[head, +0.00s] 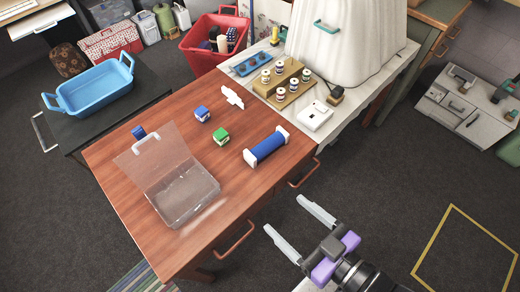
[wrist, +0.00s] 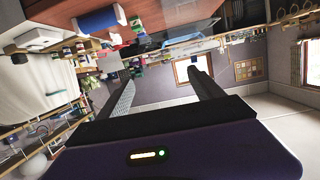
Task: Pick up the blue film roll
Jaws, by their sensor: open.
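The blue film roll (head: 267,146) lies on its side near the right edge of the wooden table (head: 228,193), with a white holder at each end. It also shows upper left in the wrist view (wrist: 97,20). My gripper (head: 284,214) is open and empty. In the head view it is off the table's front right side, below and apart from the roll. In the wrist view its two fingers (wrist: 159,78) are spread with nothing between them.
A clear lidded box (head: 185,192) stands open on the table's left. Green and blue small blocks (head: 220,136) lie between it and the roll. A white counter (head: 292,118) with a spool rack adjoins the far right. Drawer handles (head: 236,239) stick out of the table front.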

